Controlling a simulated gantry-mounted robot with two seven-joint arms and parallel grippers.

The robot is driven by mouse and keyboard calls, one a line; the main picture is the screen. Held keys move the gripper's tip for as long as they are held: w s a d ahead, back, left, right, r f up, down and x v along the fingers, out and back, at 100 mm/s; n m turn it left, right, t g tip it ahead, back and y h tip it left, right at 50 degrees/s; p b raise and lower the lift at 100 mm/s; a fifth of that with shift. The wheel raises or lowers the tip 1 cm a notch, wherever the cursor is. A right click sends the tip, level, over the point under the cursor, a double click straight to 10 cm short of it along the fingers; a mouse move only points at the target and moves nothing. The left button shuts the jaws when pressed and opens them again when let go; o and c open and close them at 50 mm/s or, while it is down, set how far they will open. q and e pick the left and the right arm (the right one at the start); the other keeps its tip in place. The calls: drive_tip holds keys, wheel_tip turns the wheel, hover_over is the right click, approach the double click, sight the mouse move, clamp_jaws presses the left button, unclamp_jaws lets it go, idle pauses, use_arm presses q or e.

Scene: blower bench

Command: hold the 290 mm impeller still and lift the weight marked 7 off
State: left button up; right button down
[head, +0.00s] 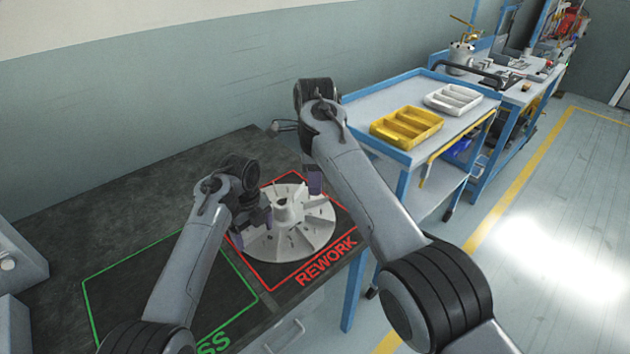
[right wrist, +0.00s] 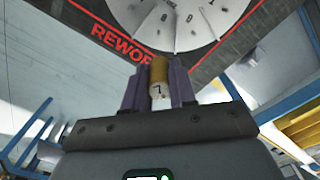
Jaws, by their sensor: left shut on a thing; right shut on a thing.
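The white impeller (head: 290,238) lies flat inside the red REWORK outline on the dark bench. Part of its vaned disc also shows at the top of the right wrist view (right wrist: 185,18). My left gripper (head: 262,216) is at the impeller's left edge and shut on it; the contact is partly hidden by the gripper. My right gripper (right wrist: 159,82) is shut on a small brass-coloured weight marked 7 (right wrist: 159,70). In the head view my right gripper (head: 314,182) is above the impeller's upper right rim; the weight is not discernible there.
An empty green outline (head: 170,240) is left of the red REWORK outline (head: 328,262). A blue-framed cart (head: 378,102) with a yellow tray (head: 407,126) and a white tray (head: 453,98) stands beyond my right arm. The bench's back left is clear.

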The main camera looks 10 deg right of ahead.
use_arm(q)
drive_tip(key=shift+f, duration=0.35)
drive_tip(key=o, duration=1.2)
drive_tip(key=shift+o, duration=1)
drive_tip(key=shift+s+a, duration=0.1)
use_arm(e)
drive_tip(key=shift+a, duration=0.1)
use_arm(q)
drive_tip(key=shift+r, duration=0.2)
drive_tip(key=shift+r, duration=0.25)
wheel_tip(320, 180, up, 12)
drive_tip(key=shift+f, duration=0.15)
drive_tip(key=shift+f, duration=0.2)
